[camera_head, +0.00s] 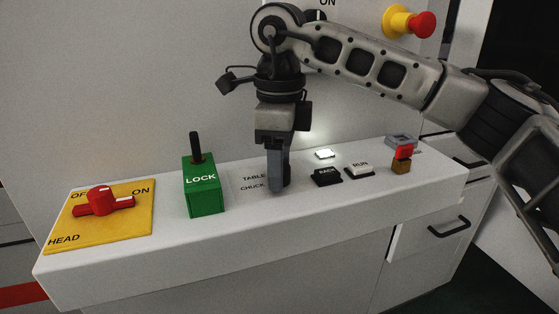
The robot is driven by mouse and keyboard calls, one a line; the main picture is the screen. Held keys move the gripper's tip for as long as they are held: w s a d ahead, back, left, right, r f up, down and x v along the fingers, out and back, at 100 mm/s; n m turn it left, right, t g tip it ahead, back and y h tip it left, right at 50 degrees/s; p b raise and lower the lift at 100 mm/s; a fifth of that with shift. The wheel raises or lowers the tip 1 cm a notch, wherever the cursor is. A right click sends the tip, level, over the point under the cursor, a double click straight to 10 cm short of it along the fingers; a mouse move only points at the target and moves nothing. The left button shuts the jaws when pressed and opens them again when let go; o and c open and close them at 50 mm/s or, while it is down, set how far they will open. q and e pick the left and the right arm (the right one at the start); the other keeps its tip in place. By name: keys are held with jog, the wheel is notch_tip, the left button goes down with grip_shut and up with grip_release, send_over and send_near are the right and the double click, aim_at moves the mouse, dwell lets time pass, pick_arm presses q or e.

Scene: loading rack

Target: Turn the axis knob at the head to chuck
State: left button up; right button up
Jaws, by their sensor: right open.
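My right gripper (279,187) points straight down at the control shelf, just right of the printed labels TABLE (254,177) and CHUCK (252,187). Its fingers are open, seen nearly edge-on, with the tips low at the shelf top. The axis knob cannot be made out; the fingers cover the spot beside these labels. I cannot tell whether the fingers are around the knob or touching it, nor which label it points to. My left gripper is out of view.
On the shelf (220,248) stand a red knob (103,201) on a yellow HEAD plate (128,228), a green LOCK block (204,198) with a black lever, black BACK (326,177) and RUN (359,170) buttons, a lit white square (325,154) and a red-topped switch (402,156). A red emergency button (422,25) is above.

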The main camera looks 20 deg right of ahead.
jog(key=c, duration=1)
jog(key=shift+r+n+p, duration=0.1)
jog(key=shift+n+p, duration=0.35)
jog(key=shift+n, duration=0.35)
jog(key=shift+n+p, duration=0.3)
jog(key=shift+n, duration=0.9)
jog(key=shift+n+p, duration=0.3)
jog(key=shift+n, duration=1.7)
